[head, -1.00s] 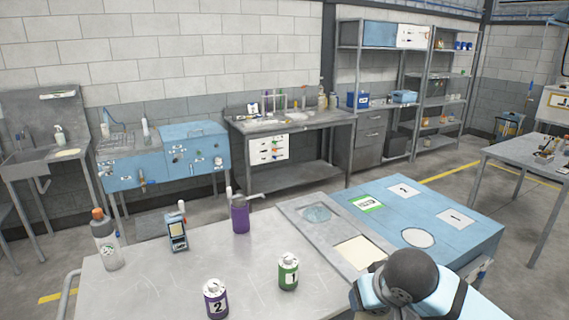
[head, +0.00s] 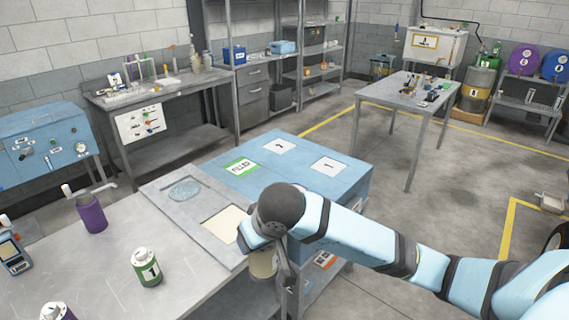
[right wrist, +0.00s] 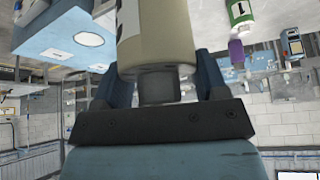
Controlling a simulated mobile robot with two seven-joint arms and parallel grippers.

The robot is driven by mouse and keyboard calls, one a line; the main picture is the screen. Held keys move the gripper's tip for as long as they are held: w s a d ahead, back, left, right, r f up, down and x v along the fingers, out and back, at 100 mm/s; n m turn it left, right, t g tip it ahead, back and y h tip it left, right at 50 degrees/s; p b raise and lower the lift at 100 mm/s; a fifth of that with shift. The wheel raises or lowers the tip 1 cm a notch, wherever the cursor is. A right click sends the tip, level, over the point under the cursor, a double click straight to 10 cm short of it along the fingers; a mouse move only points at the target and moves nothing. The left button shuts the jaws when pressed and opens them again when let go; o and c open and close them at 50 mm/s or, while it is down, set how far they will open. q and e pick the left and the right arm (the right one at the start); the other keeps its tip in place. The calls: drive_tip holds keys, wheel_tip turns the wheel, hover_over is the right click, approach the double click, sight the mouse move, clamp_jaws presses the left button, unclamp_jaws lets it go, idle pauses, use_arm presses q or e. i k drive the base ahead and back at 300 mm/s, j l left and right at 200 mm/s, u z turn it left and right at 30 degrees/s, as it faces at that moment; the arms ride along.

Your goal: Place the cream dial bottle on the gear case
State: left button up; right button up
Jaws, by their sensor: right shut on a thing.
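My right gripper (right wrist: 160,78) is shut on a cream bottle (right wrist: 155,40), whose grey neck or cap sits between the fingers. In the head view the right gripper (head: 284,268) hangs beyond the workbench's right edge, in front of the blue case, with the cream bottle (head: 263,266) partly hidden behind it. No dial shows on the bottle from here. No object is clearly marked as the gear case. A large blue case (head: 305,165) with white panels marked 1 and a green label stands beside the bench. My left gripper is not in view.
The metal workbench (head: 195,285) holds a green bottle marked 1 (head: 145,268), a purple bottle (head: 92,214) and a handheld meter (head: 14,255). A grey tray (head: 160,190) with recesses lies by the blue case. Another table (head: 385,95) stands farther back, with open floor (head: 440,205) around it.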

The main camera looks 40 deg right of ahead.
sight(318, 181)
drive_tip(key=i+l, duration=0.1)
drive_tip(key=l, duration=0.35)
drive_tip(key=i+l+u, duration=0.15)
drive_tip(key=l, duration=0.75)
drive_tip(key=i+l+u, duration=0.15)
drive_tip(key=l, duration=0.35)
drive_tip(key=i+l, duration=0.1)
drive_tip(key=l, duration=0.2)
drive_tip(key=i+l, duration=0.1)
drive_tip(key=l, duration=0.2)
drive_tip(key=i+l, duration=0.1)
drive_tip(key=l, duration=0.25)
